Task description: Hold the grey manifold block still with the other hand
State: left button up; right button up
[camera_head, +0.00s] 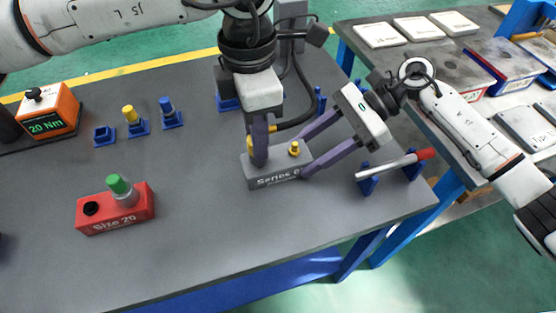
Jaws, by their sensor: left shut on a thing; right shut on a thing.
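The grey manifold block (268,181), lettered "Series 6" as far as I can read, lies flat on the dark bench. A yellow fitting (294,149) stands upright on its top at the right. My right gripper (304,156) reaches in from the right with its two purple fingers apart, shut on the block's right end. My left gripper (259,158) points straight down over the block's left part. It is shut on a yellow fitting (249,144), mostly hidden by the fingers.
A red "Size 20" block (115,209) with a green-capped part stands at the left front. An orange "20 Nm" box (48,112) and small blue stands (137,127) are behind it. A red-tipped rod (392,167) rests on blue holders at the right. The bench front is clear.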

pick_arm(q)
jog(key=shift+r, duration=0.2)
dwell(0.3)
jog(key=shift+r, duration=2.3)
pick_arm(e)
jog(key=o, duration=1.3)
jog(key=shift+o, duration=0.2)
jog(key=shift+d, duration=0.1)
